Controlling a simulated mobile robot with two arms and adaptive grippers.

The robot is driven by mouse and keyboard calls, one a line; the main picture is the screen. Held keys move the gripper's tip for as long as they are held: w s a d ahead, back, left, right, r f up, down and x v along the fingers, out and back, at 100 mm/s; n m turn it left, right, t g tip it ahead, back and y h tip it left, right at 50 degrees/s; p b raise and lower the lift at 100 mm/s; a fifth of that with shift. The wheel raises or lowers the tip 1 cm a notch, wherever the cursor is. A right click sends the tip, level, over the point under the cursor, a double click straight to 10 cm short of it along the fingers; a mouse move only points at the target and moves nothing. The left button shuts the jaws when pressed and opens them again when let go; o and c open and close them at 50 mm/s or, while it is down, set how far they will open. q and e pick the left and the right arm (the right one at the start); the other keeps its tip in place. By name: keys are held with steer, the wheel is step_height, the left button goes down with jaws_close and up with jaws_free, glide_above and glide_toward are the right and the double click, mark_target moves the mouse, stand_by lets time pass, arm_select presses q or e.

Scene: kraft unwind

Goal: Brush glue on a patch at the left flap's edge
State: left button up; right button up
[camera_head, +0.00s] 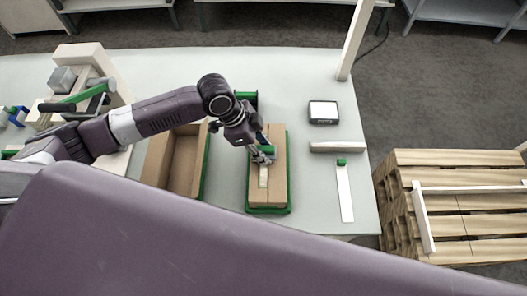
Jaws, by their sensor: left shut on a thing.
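A brown cardboard box (280,186) sits in a green frame (268,211) in the middle of the table. Its two top flaps lie flat and meet along a seam; the left flap (254,197) is partly hidden by my gripper. My left gripper (263,156) is over the far half of the box, shut on what appears to be the brush, with a blue part (261,137) showing beside the fingers. A pale patch (263,176) shows on the left flap near the seam, just below the gripper. I cannot tell whether the brush tip touches it. My right gripper is not in view.
An open cardboard box (159,158) stands left of the closed one. To the right lie a dark device with a white screen (323,111), a pale bar (337,147) and a flat white strip with a green end (345,195). A wooden pallet stack (450,165) stands beyond the table's right edge.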

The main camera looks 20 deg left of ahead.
arm_select(q)
steer(key=shift+w+a, duration=0.25)
steer(key=shift+w, duration=0.5)
steer(key=shift+w+a, duration=0.2)
steer(key=shift+w, duration=0.5)
steer(key=shift+w+a+b, duration=0.15)
steer(key=shift+w+a, duration=0.1)
steer(key=shift+w, duration=0.55)
steer(key=shift+w+a+b, duration=0.15)
steer(key=shift+w+a, duration=0.05)
steer(key=shift+w, duration=0.6)
steer(key=shift+r+p, duration=0.6)
steer(key=shift+r, duration=2.35)
steer(key=shift+f, duration=0.1)
steer(key=shift+s+d+f+b, duration=0.1)
steer(key=shift+f+b, duration=1.05)
steer(key=shift+f, duration=1.2)
